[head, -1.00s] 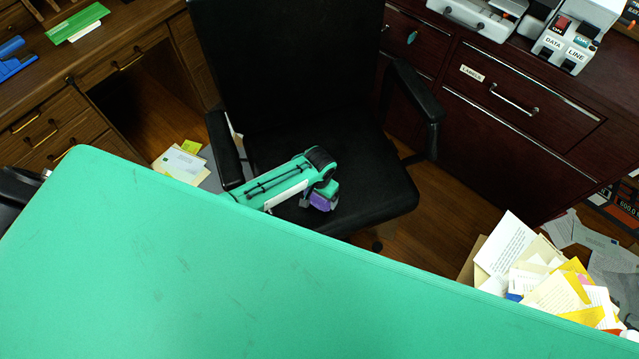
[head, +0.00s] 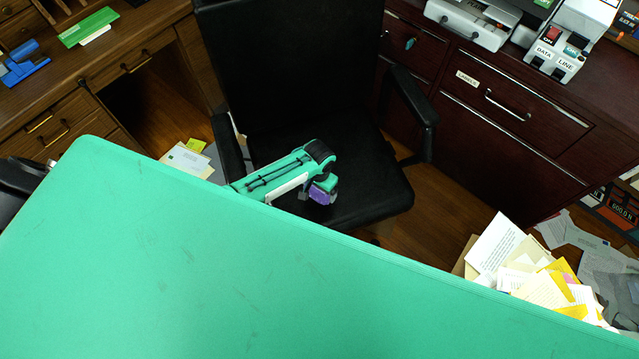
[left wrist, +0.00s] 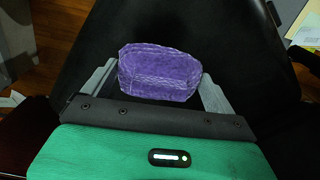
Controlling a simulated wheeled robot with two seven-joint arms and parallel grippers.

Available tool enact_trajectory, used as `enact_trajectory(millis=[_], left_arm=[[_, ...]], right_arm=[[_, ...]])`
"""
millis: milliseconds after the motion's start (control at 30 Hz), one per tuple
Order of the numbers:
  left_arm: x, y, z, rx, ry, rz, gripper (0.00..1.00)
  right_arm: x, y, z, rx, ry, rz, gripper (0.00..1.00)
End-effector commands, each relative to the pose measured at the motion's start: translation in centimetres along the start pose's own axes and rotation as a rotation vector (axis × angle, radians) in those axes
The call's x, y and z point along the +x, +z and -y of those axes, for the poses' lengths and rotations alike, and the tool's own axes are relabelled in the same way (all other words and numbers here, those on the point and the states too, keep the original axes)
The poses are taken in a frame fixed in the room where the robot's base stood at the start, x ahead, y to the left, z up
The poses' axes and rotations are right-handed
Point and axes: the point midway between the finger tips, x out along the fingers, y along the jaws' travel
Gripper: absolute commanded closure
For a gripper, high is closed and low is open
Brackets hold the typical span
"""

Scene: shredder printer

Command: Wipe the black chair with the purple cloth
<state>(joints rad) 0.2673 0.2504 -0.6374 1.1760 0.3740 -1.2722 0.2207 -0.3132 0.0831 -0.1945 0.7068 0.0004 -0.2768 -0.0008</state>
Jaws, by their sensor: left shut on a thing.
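The black chair (head: 290,60) stands beyond the large green panel, its back upright and its armrests to either side of the seat. My left gripper (head: 324,192) is over the seat and shut on the purple cloth (head: 322,196). In the left wrist view the folded purple cloth (left wrist: 160,72) sits between the two grey fingers of my left gripper (left wrist: 158,80), with the black chair (left wrist: 200,25) behind it. I cannot tell exactly whether the cloth touches the seat. My right gripper is not in view.
A wooden desk (head: 120,70) with drawers stands at left, and a dark red cabinet (head: 480,110) at right. Papers (head: 530,275) are heaped at the lower right. More papers (head: 190,158) lie on the floor left of the chair. The chair's right armrest (head: 412,95) stands above the seat.

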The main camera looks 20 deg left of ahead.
Motion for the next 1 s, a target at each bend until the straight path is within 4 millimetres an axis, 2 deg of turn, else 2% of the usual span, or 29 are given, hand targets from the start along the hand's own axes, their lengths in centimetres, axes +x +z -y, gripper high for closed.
enact_trajectory(millis=[100,300,833,933,1000], left_arm=[[-0.9,0.0,0.2,-0.001,0.000,0.000,0.28],[-1.3,-0.1,0.3,-0.001,0.000,0.000,0.28],[-1.4,-0.1,0.4,-0.003,0.000,-0.001,0.28],[-2.4,-0.1,0.6,-0.019,0.002,-0.005,0.28],[-3.8,-0.2,0.8,-0.041,0.006,-0.010,0.28]], right_arm=[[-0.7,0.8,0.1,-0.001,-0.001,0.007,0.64],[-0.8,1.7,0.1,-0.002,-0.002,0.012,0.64],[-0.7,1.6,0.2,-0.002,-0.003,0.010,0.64],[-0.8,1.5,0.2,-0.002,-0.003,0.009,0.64],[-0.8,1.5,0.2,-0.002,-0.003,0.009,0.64]])
